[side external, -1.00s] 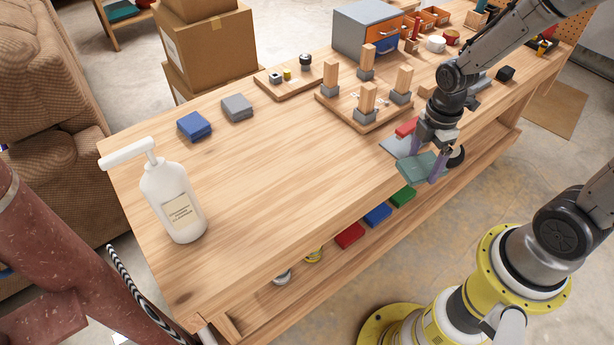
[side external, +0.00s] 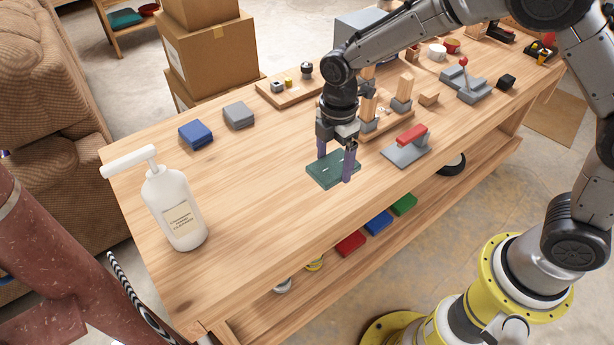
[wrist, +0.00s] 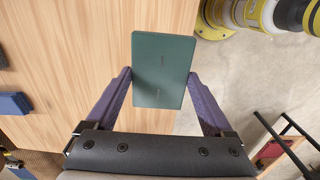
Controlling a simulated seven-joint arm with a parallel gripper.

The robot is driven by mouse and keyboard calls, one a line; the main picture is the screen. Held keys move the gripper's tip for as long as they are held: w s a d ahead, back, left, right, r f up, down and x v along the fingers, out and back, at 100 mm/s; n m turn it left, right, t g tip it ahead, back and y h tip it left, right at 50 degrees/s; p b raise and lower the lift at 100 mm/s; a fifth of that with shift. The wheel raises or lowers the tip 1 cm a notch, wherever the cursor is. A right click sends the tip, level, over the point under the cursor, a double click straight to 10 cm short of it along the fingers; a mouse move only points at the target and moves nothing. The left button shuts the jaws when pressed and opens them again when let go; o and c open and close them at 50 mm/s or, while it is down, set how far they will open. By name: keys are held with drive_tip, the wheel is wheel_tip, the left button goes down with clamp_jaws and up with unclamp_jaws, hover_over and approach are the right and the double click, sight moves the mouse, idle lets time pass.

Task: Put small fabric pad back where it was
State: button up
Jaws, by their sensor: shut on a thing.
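A flat, dark teal pad (side external: 325,174) is held level between the two purple fingers of my gripper (side external: 336,166). In the wrist view the pad (wrist: 163,65) sits between the fingertips (wrist: 160,76), gripped by its two sides. It appears raised above the front part of the workbench top; the exact gap is hard to tell. A blue pad (side external: 195,133) and a grey pad (side external: 239,115) lie on the bench to the left, apart from my gripper.
A white pump bottle (side external: 174,208) stands at the bench's left end. A grey block with a red handle (side external: 408,147) lies right of my gripper. A peg board (side external: 385,128) is behind it. The bench top (side external: 255,190) between bottle and gripper is clear.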

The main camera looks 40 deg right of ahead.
hover_over(307, 186)
wheel_tip(307, 186, down, 7)
drive_tip(key=shift+f, duration=1.4)
drive_tip(key=shift+f, duration=0.15)
drive_tip(key=o, duration=1.3)
wheel_tip(307, 186, up, 12)
drive_tip(key=shift+r, duration=0.25)
